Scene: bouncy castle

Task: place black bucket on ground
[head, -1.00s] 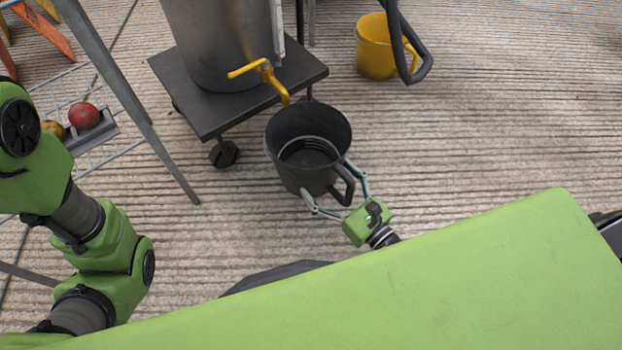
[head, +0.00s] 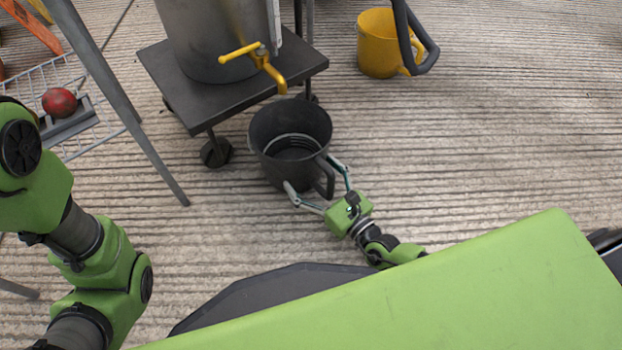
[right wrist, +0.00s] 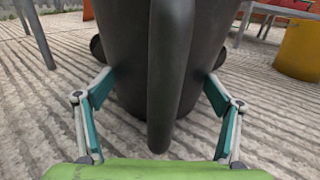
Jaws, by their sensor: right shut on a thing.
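The black bucket (head: 275,165) is upright and looks empty inside. It is below and just in front of the yellow tap (head: 262,68), beside the dark wheeled stand. My right gripper (head: 311,172) is shut on the bucket's near side, with its fingers either side of the handle (head: 325,178). In the right wrist view the bucket (right wrist: 125,60) fills the middle, fingers pressed to its wall and the handle between them. Its base is low over the ribbed ground; I cannot tell whether it touches. My left arm shows at left, its gripper out of view.
The stand (head: 235,97) bears a metal tank (head: 205,35). A yellow bucket (head: 378,48) stands at the back right, with a dark looped bar in front. A metal leg and wire rack with a red ball (head: 59,102) are at left. The ground (head: 470,140) at right is clear.

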